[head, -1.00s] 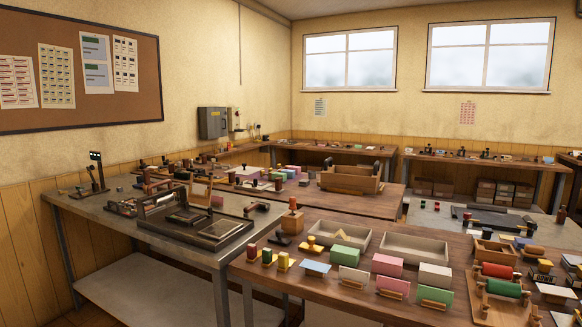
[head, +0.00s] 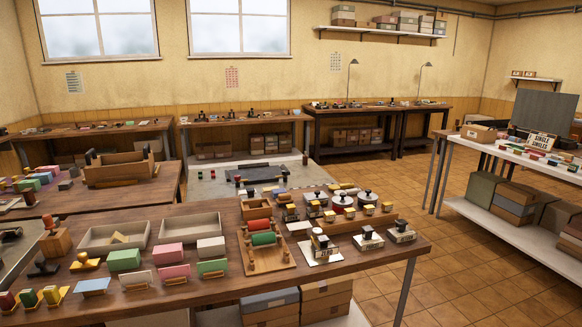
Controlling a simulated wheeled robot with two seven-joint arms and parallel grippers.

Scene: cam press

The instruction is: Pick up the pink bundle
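A pink bundle (head: 172,257), a block-shaped stack, lies on the near wooden table (head: 330,262) in the head view. It sits in a row between a green bundle (head: 124,260) on its left and a white bundle (head: 211,247) on its right. A small pink card in a wooden holder (head: 175,273) stands just in front of it. Another group of pink and green blocks (head: 35,182) is on a table further back at the left. Neither of my grippers is in view.
Two grey trays (head: 190,229) lie behind the bundles. A wooden rack with red and green rollers (head: 263,239) stands to their right, with several stamps (head: 320,244) beyond it. The tiled floor (head: 445,255) is open to the right of the table.

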